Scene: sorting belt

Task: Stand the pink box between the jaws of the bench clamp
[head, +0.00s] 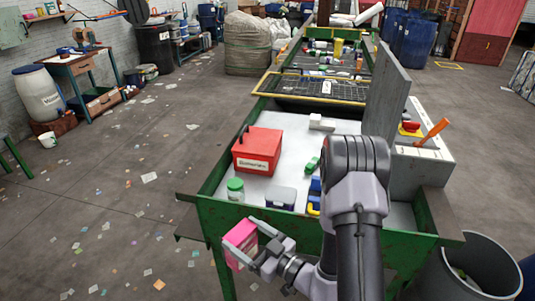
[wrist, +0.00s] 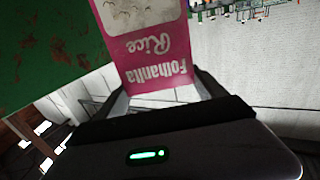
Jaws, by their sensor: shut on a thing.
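The pink box (head: 240,243) is a small carton with a pale picture panel. In the wrist view the pink box (wrist: 158,45) shows the words "Rice" and "Folhanita" upside down. My gripper (head: 257,241) is shut on it, with one finger on each side; the jaws also show in the wrist view (wrist: 160,92). The box is held tilted, off the near left corner of the green sorting table (head: 215,178). I cannot make out the bench clamp for sure; a small tan object (head: 85,38) stands on the workbench at the far left.
On the table are a red box (head: 257,150), a green-lidded jar (head: 235,189), a grey-lidded container (head: 280,197) and a white block (head: 321,122). A grey upright panel (head: 388,95) stands at the right. The workbench (head: 75,62) lies across littered, open floor.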

